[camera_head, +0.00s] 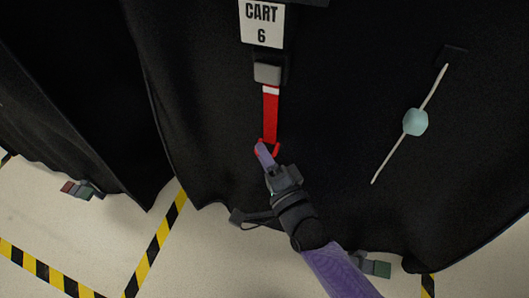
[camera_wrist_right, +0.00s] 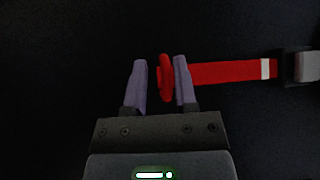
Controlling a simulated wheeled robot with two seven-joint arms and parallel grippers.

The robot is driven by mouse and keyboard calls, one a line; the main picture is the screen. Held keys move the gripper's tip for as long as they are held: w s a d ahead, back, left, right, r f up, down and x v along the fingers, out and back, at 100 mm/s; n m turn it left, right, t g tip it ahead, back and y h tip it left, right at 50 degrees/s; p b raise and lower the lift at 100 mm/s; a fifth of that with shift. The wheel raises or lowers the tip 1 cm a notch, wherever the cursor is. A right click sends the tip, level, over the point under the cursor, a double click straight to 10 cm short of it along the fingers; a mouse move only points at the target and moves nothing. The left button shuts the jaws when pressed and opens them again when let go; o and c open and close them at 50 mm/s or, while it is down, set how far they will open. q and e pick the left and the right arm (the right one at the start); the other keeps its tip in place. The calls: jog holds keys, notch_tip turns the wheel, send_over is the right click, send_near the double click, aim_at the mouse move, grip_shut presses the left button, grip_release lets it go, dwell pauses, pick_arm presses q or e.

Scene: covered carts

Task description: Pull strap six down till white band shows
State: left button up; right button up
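The red strap (camera_head: 271,115) hangs from a grey buckle (camera_head: 267,73) under the CART 6 sign (camera_head: 262,24) on the black cover. A white band (camera_head: 271,90) shows on the strap just below the buckle; it also shows in the right wrist view (camera_wrist_right: 265,68). The strap ends in a red pull loop (camera_wrist_right: 165,77). My right gripper (camera_head: 266,150) is at this loop. In the right wrist view its two purple fingers (camera_wrist_right: 160,80) stand apart on either side of the loop, with a gap on the left side. My left gripper is not in view.
A pale cord (camera_head: 436,86) with a light blue bead (camera_head: 415,122) hangs slanted on the cover to the right. Black-and-yellow tape (camera_head: 157,243) marks the pale floor. Another black cover (camera_head: 70,90) hangs at the left.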

jog(key=shift+o, duration=0.5)
jog(key=shift+r, duration=0.1)
jog(key=shift+s+d, duration=0.15)
jog(key=shift+s, duration=0.05)
pick_arm(q)
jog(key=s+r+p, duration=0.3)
jog(key=p, duration=0.1)
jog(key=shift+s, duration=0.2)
pick_arm(e)
jog(key=v, duration=0.9)
jog(key=shift+s, duration=0.2)
